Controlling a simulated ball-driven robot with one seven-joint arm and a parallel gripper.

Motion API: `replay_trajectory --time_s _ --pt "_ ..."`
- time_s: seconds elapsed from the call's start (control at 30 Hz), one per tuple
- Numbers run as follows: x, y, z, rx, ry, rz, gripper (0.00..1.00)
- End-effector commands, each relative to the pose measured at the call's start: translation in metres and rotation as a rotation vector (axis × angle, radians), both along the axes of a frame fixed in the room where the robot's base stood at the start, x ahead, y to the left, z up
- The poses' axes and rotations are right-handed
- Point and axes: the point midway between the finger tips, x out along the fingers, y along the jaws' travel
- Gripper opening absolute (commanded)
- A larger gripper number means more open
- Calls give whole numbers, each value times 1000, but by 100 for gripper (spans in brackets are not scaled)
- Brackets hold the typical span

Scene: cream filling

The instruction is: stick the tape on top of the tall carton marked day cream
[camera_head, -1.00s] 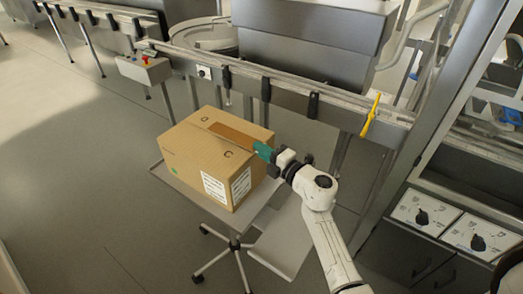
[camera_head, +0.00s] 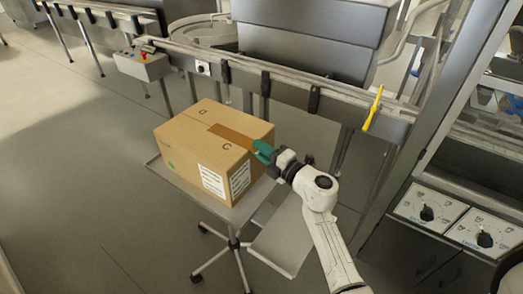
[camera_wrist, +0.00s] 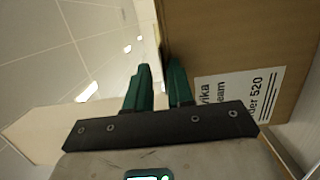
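One cardboard carton (camera_head: 190,147) stands on a small wheeled stand, with a white label on its front right side. My gripper (camera_head: 262,151) is at that edge by the tape's end. Its green fingers (camera_wrist: 160,85) stand apart, with a gap between them; nothing clearly sits in it.
The stand's grey top (camera_head: 234,212) shows around the carton. A metal conveyor rail (camera_head: 290,88) with a yellow handle (camera_head: 373,108) runs behind. A cabinet with dials (camera_head: 427,213) is at the right. Floor at the left is clear.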

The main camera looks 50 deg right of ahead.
Motion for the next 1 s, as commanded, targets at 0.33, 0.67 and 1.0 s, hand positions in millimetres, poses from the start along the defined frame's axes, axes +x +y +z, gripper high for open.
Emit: replay_trajectory --time_s 0.33,0.67,1.0 --pt "0 0 0 0 0 0 33" --pt "-42 6 -3 0 2 -1 33" --pt "-97 14 -4 0 1 -1 33"
